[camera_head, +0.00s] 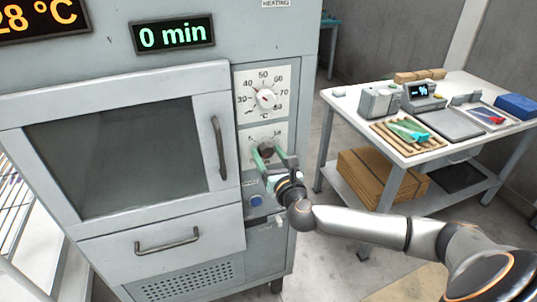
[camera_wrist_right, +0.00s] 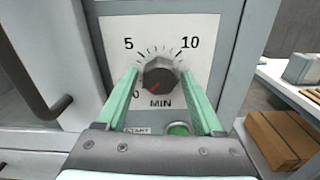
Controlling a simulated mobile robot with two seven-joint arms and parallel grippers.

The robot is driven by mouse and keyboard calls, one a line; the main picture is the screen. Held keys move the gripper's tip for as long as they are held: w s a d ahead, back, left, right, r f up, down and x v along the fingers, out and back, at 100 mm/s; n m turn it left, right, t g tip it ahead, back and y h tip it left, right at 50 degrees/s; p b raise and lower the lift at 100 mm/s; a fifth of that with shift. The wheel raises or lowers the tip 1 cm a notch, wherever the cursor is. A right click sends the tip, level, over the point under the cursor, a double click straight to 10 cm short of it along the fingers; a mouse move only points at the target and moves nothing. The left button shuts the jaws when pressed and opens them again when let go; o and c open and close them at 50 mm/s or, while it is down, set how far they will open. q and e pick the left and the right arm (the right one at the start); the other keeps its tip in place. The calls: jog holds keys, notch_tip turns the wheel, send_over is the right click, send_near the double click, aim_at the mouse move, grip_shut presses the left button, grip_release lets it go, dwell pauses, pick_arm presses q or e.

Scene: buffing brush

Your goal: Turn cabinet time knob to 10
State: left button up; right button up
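The time knob (camera_wrist_right: 159,76) is a dark grey dial on a white plate marked 0, 5, 10 and MIN in the right wrist view. Its red mark points lower left, towards the 0. It is partly hidden in the head view, on the cabinet (camera_head: 180,164) below the temperature dial. My right gripper (camera_wrist_right: 161,72) has its green fingers on either side of the knob, with narrow gaps showing; it also shows in the head view (camera_head: 268,156). The display (camera_head: 173,35) reads 0 min. My left gripper is not in view.
The temperature knob (camera_head: 265,98) sits just above. A cabinet door handle (camera_head: 219,148) stands out to the left. A green START button (camera_wrist_right: 178,129) is below the time knob. A white table (camera_head: 440,140) with scales and tools stands to the right.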

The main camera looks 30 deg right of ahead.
grip_shut()
dwell(0.3)
